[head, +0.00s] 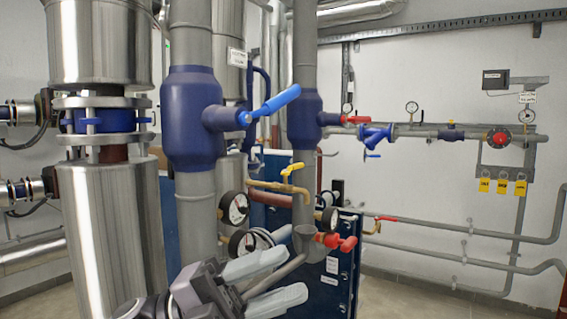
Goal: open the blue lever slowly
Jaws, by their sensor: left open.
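The blue lever (275,102) sits on the stem of a large dark blue valve body (193,118) on a grey vertical pipe, left of the middle in the head view. The lever points right and slightly up from its pivot. My left gripper (284,277) is in the lower middle, well below the lever and apart from it. Its two pale fingers are spread, point to the right and hold nothing. My right gripper is not in view.
Pressure gauges (234,207) and a yellow-handled valve (292,171) lie between my left gripper and the lever. A red-handled valve (336,242) is right of the gripper. Shiny metal-clad pipes (108,235) stand at left. The floor at right looks clear.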

